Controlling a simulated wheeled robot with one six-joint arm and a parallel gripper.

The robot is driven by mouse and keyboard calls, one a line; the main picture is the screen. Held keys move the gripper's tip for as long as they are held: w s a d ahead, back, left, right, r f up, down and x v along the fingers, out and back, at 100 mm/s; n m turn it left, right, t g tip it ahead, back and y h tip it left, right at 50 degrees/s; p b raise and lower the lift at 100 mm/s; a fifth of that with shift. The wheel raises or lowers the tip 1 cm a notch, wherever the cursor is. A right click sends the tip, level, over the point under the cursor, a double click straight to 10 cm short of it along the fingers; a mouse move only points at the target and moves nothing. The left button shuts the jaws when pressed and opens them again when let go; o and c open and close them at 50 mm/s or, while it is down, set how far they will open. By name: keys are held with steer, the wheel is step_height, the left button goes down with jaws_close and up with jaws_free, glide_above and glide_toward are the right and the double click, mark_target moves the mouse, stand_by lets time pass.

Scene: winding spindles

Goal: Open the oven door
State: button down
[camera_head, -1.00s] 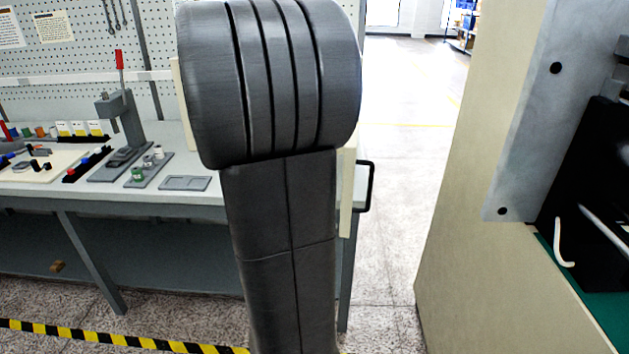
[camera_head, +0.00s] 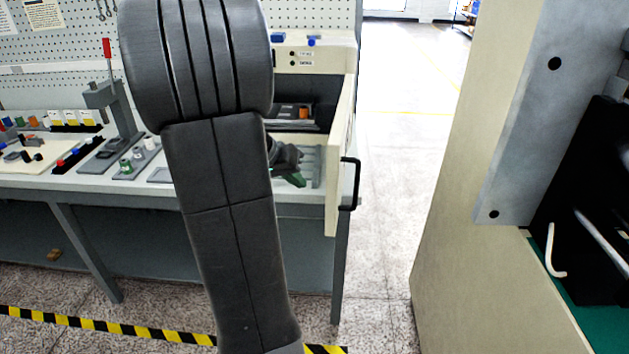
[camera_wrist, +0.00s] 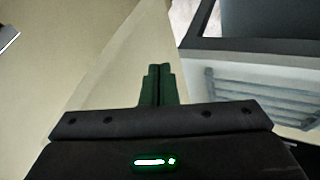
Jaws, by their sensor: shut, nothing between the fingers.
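The oven (camera_head: 340,50) is a cream box with a dark inside at the right end of the bench. Its cream door (camera_head: 339,170) stands open, swung out toward me and seen nearly edge-on. The black bar handle (camera_head: 356,186) is on the door's right side. My gripper (camera_head: 299,181) is in front of the open oven, left of the door and partly behind my arm. In the wrist view its green fingers (camera_wrist: 158,85) are together and empty. The door's cream inner face (camera_wrist: 90,60) fills the left there, apparently close to the fingers; contact cannot be told.
A grey slotted rack (camera_wrist: 250,92) lies right of the fingers in the wrist view. An orange item (camera_head: 304,112) sits inside the oven. The bench holds a red-handled press (camera_head: 115,105) at left. A tall cream and grey machine (camera_head: 500,150) stands at right; the floor between is clear.

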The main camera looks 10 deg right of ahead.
steer(key=d, duration=0.1)
steer(key=s+d+p, duration=0.1)
steer(key=d, duration=0.1)
steer(key=d+f, duration=0.1)
steer(key=shift+s+d, duration=0.15)
steer(key=shift+s, duration=0.05)
steer(key=shift+d, duration=0.1)
